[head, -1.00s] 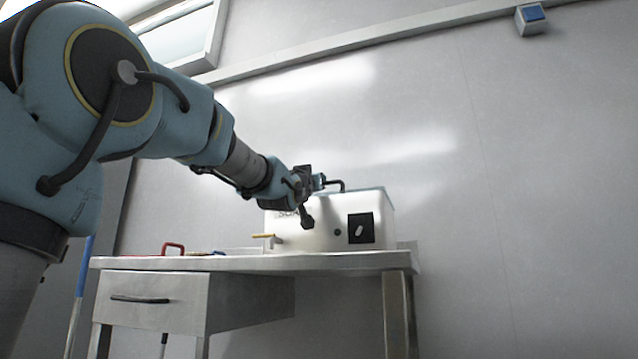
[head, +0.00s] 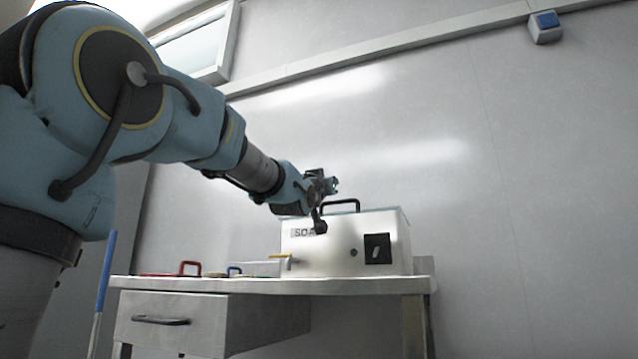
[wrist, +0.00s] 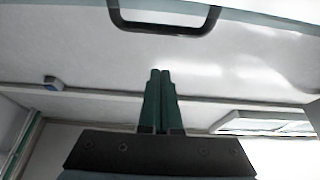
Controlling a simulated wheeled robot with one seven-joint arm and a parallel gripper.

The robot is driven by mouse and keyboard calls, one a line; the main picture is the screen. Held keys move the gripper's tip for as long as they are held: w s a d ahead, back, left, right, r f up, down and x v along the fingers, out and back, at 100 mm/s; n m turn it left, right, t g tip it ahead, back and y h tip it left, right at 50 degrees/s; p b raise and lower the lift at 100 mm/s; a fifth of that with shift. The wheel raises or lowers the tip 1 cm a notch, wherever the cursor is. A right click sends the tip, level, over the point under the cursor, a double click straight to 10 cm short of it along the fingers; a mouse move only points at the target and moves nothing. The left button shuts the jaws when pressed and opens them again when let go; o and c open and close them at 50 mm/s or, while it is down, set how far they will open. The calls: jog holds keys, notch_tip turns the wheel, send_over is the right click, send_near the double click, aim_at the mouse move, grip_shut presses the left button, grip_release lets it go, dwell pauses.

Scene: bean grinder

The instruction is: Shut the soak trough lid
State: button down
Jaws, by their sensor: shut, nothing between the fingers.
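The soak trough (head: 335,255) is a white box on the table, with partly covered lettering on its front. Its thin bluish lid (head: 378,210) appears to lie flat along the top; I cannot tell whether it is fully down. A dark handle (head: 343,203) stands on the lid. In the wrist view, which looks upside down, the handle (wrist: 165,28) and lid edge (wrist: 270,18) show at the top. My gripper (head: 334,185) is just above and left of the handle, apart from it. Its green fingers (wrist: 160,72) are together and empty.
The table (head: 270,286) also carries a red handle-shaped item (head: 189,268), a small blue item (head: 234,271) and a yellow-topped fitting (head: 280,257) by the trough. A dark switch panel (head: 377,249) is on the trough's front. Space above the trough is clear up to the wall.

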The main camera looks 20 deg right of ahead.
jog(key=f+v, duration=0.1)
jog(key=v, duration=0.7)
jog(key=shift+p, duration=0.45)
jog(key=shift+f, duration=0.1)
